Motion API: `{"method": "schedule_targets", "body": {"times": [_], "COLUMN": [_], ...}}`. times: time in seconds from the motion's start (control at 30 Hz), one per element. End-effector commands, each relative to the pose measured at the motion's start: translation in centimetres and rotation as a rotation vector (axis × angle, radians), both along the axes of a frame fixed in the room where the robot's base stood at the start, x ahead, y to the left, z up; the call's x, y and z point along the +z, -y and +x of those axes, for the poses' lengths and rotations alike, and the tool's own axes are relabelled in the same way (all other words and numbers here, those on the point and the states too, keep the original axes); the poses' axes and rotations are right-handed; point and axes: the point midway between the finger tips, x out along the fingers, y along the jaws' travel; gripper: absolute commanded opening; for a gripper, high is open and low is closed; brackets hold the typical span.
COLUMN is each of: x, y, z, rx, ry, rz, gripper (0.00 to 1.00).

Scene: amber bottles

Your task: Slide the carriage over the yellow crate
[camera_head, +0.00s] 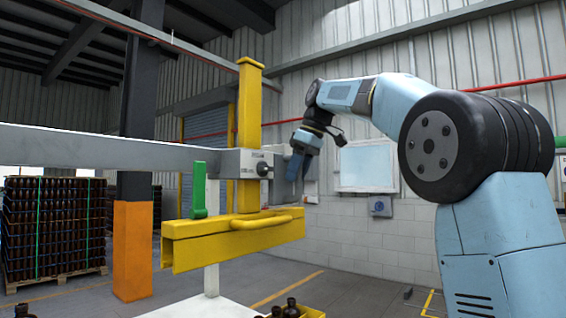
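The carriage (237,163) is a grey block on a long horizontal grey rail (90,148). A yellow upright post (250,105) passes through it, with a yellow beam (205,246) at the bottom. The beam has a yellow bar handle (268,222) and an upright green lever (199,190). The yellow crate (315,313) shows only as a corner at the bottom edge, with dark bottle tops (291,307) in it, below and right of the beam. My gripper (296,168) points down just right of the carriage, above the handle. Its fingertips are small and unclear; I cannot tell whether they touch anything.
A pale tabletop (200,306) lies under the beam. An orange and dark pillar (133,250) stands behind on the left. A pallet of stacked bottles (55,230) is at the far left. Another bottle top (22,311) shows at lower left.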

Motion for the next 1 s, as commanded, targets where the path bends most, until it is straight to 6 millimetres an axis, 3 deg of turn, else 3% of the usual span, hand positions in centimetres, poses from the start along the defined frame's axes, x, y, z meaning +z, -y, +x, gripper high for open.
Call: {"method": "schedule_targets", "body": {"times": [0.6, 1.0], "x": [8.2, 10.7], "y": [5.7, 7.1], "z": [-1.4, -1.9], "rx": [-0.046, -0.053], "ry": [0.001, -0.001], "rz": [0.001, 0.001], "gripper": [0.46, 0.46]}}
